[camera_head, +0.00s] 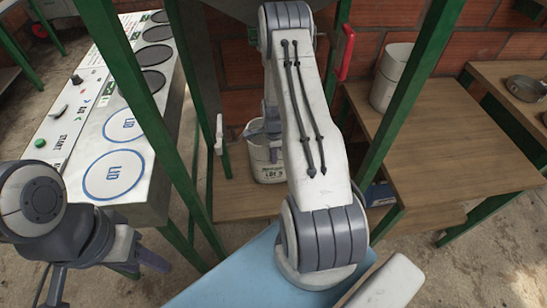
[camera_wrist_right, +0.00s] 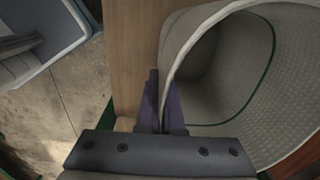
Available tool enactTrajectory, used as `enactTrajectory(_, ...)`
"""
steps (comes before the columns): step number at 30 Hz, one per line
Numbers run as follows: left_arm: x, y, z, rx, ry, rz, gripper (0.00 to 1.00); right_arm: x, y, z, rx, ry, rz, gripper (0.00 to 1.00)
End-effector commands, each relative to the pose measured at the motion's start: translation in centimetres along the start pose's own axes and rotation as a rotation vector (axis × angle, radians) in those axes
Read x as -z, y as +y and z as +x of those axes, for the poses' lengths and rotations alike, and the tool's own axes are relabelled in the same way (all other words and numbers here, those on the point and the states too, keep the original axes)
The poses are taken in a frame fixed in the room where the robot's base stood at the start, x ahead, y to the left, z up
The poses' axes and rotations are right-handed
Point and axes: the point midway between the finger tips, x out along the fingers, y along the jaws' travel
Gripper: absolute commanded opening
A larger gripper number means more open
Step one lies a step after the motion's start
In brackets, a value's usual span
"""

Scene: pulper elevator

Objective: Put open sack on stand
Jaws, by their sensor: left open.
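The open sack (camera_head: 268,170) is off-white with dark printing, upright and mouth up, over a low wooden stand (camera_head: 235,203) between green posts. I cannot tell whether its base touches the wood. In the right wrist view the open sack (camera_wrist_right: 240,85) shows its woven inside and a green stripe, and the stand's wood (camera_wrist_right: 132,45) lies beside it. My right gripper (camera_wrist_right: 162,105) is closed with a finger on each side of the sack's rim. In the head view my right arm partly hides the sack. My left gripper (camera_head: 105,285) is open and empty at the lower left.
Green posts (camera_head: 398,90) frame the stand on both sides. A grey-white machine panel (camera_head: 90,125) with round lids stands left. A wooden table (camera_head: 460,175) stands right, with another whitish container (camera_head: 391,75) behind. A red handle (camera_head: 345,52) hangs near my right arm.

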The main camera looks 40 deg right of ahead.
Motion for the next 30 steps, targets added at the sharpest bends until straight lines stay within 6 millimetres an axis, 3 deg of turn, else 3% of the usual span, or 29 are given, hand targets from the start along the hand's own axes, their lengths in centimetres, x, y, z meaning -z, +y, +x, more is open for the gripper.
enactTrajectory(3,0.01,0.02,-0.27,0.000,0.000,0.000,0.50,-0.04,-0.02,1.02,0.001,0.000,-0.001,0.00)
enactTrajectory(14,0.00,-0.01,0.12,0.000,0.000,0.000,0.50,-0.05,-0.04,1.52,0.003,0.000,-0.001,0.00)
enactTrajectory(17,0.00,0.00,0.01,0.000,0.000,0.000,0.50,-0.05,-0.02,1.41,0.003,0.000,-0.001,0.33)
enactTrajectory(30,0.02,0.01,-0.15,0.000,0.000,0.000,0.50,-0.03,-0.09,0.53,0.004,0.000,0.000,0.33)
